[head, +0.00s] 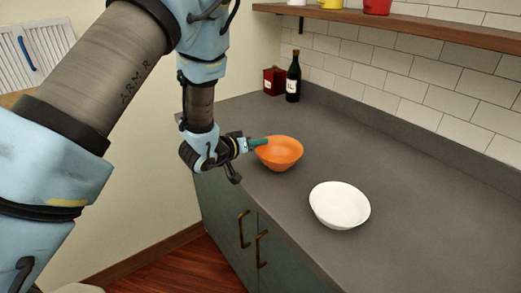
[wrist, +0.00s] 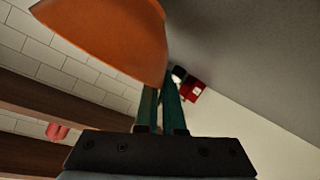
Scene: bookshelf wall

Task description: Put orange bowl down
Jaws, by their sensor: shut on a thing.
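The orange bowl (head: 280,154) is upright at the left part of the grey counter (head: 300,120) in the head view. I cannot tell whether its base touches the counter. My gripper (head: 260,142) is at its left rim, with the teal fingers shut on it. In the wrist view the orange bowl (wrist: 110,35) fills the upper left, and the fingers of my gripper (wrist: 164,92) come close together at its edge. The far sides of the fingers are hidden by the bowl.
A white bowl (head: 340,205) stands to the right on the counter. A dark bottle (head: 293,78) and a red box (head: 273,80) stand at the back corner. A wooden shelf (head: 430,30) with cups runs above. The counter between bowls and tiled wall is clear.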

